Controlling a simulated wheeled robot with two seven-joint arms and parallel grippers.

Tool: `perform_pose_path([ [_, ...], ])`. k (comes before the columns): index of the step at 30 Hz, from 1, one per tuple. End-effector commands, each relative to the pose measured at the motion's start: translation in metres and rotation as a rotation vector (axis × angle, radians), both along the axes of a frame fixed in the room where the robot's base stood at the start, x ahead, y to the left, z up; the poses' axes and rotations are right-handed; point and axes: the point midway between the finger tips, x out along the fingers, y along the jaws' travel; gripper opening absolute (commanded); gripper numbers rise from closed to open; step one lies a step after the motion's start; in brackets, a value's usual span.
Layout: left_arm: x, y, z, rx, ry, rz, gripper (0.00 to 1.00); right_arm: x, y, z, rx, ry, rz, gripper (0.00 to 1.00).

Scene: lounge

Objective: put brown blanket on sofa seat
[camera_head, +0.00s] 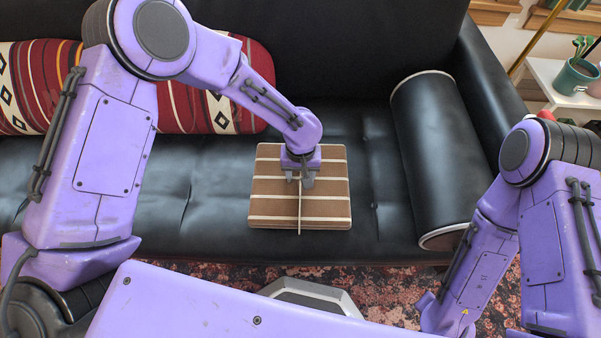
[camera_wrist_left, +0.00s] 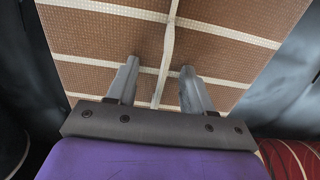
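The brown blanket (camera_head: 275,187) is a folded, flat square with cream stripes. It lies on the black sofa seat (camera_head: 215,215), near the middle. It also fills the upper part of the left wrist view (camera_wrist_left: 100,38). A raised cream-edged ridge runs down its middle. My left gripper (camera_head: 299,181) is right over the blanket, pointing down. In the left wrist view its two fingers (camera_wrist_left: 160,88) are apart, one on each side of the ridge, with gaps visible. Whether the fingertips touch the blanket I cannot tell. My right arm is at the right; its gripper is out of view.
A red patterned cushion (camera_head: 190,107) lies along the sofa back at left. A black bolster (camera_head: 440,150) lies on the seat to the right of the blanket. A patterned rug (camera_head: 385,285) is in front.

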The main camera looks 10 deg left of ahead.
Motion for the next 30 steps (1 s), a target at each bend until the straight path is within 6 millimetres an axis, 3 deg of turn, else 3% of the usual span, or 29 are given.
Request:
perform_pose_path([
  [10, 0.001, 0.0, 0.008, 0.0, -0.002, 0.001, 0.51, 0.0, 0.0, 0.003, 0.0, 0.0, 0.0, 0.43],
  [22, 0.001, 0.0, 0.103, 0.001, -0.004, 0.002, 0.51, 0.0, 0.0, 0.029, 0.0, 0.0, 0.0, 0.43],
  [30, 0.0, 0.0, 0.123, 0.001, 0.0, 0.001, 0.51, 0.0, 0.0, 0.032, 0.0, 0.0, 0.0, 0.43],
])
